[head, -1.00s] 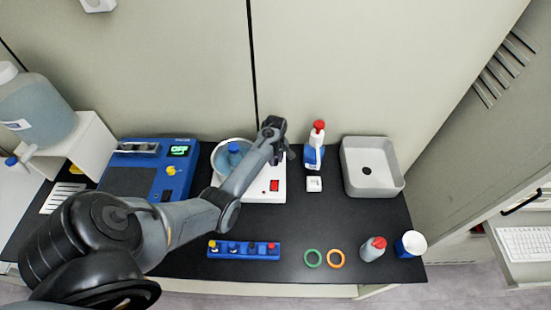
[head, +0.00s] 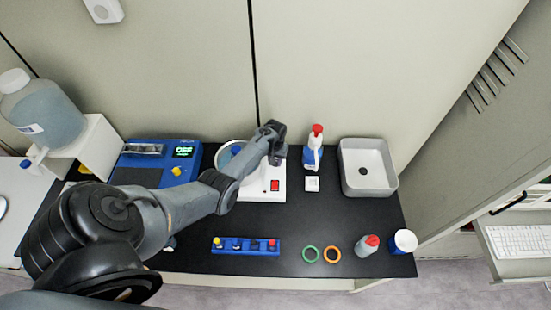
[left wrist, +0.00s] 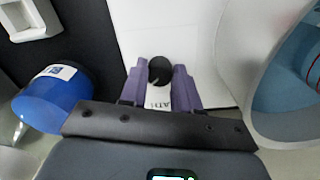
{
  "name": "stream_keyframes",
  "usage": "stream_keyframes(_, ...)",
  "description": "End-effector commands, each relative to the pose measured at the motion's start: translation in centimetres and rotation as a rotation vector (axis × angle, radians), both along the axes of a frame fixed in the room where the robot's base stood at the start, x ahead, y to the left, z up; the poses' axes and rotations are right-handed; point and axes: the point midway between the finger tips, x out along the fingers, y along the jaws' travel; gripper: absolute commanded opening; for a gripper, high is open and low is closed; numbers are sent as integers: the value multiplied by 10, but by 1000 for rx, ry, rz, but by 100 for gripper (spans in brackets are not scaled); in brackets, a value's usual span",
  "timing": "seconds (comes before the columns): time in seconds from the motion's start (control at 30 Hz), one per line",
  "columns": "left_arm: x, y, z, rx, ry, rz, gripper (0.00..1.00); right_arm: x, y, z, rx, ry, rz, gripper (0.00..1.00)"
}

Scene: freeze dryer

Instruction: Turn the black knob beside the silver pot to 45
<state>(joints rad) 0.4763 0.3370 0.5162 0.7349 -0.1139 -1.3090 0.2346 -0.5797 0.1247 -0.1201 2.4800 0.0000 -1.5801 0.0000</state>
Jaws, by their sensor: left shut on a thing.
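The silver pot (head: 222,160) is set in a white device (head: 250,193) at the back of the black bench. In the left wrist view, the pot (left wrist: 258,95) curves along the right side. The round black knob (left wrist: 160,69) is on the device's white top beside it. My left gripper (left wrist: 159,72) is shut on the knob, one purple finger on each side. In the head view my left gripper (head: 277,160) is over the device's back right part and hides the knob. Knob markings cannot be read. My right gripper is not in view.
A red switch (head: 275,185) is on the device's front. A blue rack (head: 245,247) and two rings lie in front. A blue machine (head: 150,165) stands left.

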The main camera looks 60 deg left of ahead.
Motion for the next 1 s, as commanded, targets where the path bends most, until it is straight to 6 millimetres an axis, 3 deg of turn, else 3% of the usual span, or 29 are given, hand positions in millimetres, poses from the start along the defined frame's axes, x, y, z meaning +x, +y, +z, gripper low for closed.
stream_keyframes(0.4,0,1,0,1,-2,-177,1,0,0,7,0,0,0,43)
stream_keyframes(0.9,0,1,-1,1,-2,-198,1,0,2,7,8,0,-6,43)
stream_keyframes(0.93,0,1,-1,1,-2,-198,33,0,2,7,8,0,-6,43)
stream_keyframes(1.0,0,1,-1,1,-2,-197,43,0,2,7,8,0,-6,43)
